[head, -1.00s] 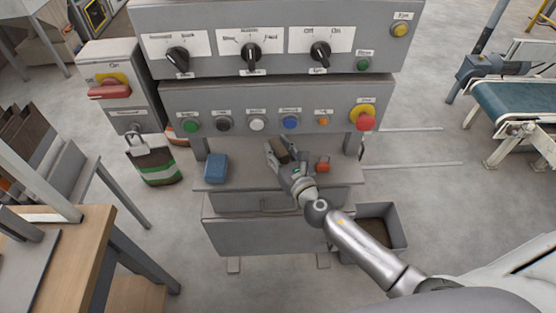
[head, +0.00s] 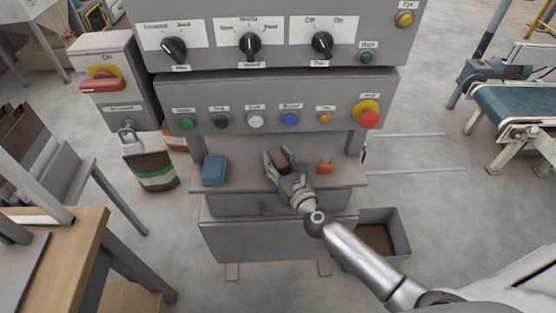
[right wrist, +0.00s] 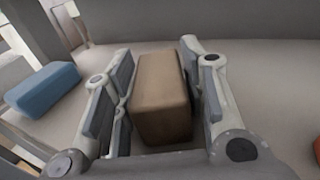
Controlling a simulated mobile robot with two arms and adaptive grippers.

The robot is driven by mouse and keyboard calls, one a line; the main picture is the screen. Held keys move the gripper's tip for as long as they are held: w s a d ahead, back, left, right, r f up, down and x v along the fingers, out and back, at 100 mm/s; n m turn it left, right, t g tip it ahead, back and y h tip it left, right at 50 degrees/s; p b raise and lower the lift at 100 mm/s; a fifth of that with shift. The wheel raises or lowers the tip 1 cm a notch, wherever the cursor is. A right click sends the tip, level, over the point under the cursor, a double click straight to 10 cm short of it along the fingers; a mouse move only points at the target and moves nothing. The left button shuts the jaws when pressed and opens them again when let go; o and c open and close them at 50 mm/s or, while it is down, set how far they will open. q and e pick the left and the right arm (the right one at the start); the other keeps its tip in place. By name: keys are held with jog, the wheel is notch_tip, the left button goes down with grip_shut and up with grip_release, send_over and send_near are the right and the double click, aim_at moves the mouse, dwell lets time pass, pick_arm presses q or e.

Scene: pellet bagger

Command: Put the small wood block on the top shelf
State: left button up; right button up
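The small wood block (head: 279,159) is brown and sits at the grey shelf (head: 241,180) under the button panel. In the right wrist view the wood block (right wrist: 162,98) stands between the two fingers, with narrow gaps seeming to show beside it. My right gripper (head: 277,160) is at the block, its fingers apart on either side; it also shows in the right wrist view (right wrist: 160,85). Whether the block's underside touches the shelf is hidden. My left gripper is not in view.
A blue block (head: 214,169) lies left on the shelf and a small red item (head: 325,167) lies right. The button panel (head: 275,105) overhangs the shelf. A grey bin (head: 395,228) stands on the floor at right, and a wooden table (head: 62,262) is at lower left.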

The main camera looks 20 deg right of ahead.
jog(key=shift+o, duration=1)
jog(key=shift+r, duration=0.1)
jog(key=shift+s, duration=0.15)
jog(key=s+d+b, duration=0.1)
jog(key=s, duration=1)
jog(key=shift+s+d+r, duration=0.2)
jog(key=shift+s+r, duration=0.15)
jog(key=shift+r, duration=0.05)
